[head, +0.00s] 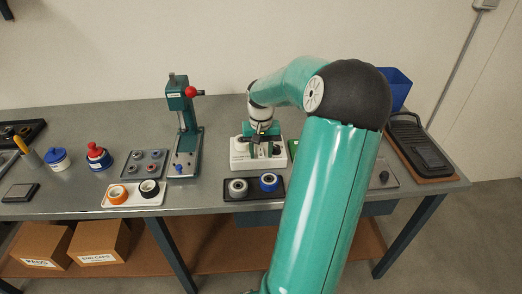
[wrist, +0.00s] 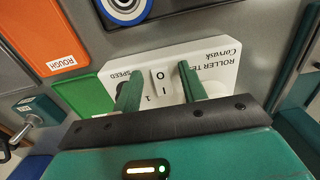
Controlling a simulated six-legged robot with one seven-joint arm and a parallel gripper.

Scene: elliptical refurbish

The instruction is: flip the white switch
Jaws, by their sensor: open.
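The white switch (wrist: 162,86) is a small rocker marked O and I on the white roller tester (wrist: 215,66). The wrist view shows it between my gripper's two green fingers. My gripper (wrist: 158,74) is open, with one finger on each side of the switch. I cannot tell whether the fingers touch the panel. In the head view the white tester (head: 240,158) stands on the bench, and my gripper (head: 262,138) is over it. My gripper and arm hide part of the tester there, and the switch cannot be made out.
A dark tray (head: 228,197) with two rollers lies in front of the tester. A green press (head: 188,140) with a red knob stands left of it. In the wrist view, an orange panel marked ROUGH (wrist: 45,38) and a green panel (wrist: 84,93) lie beside the tester.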

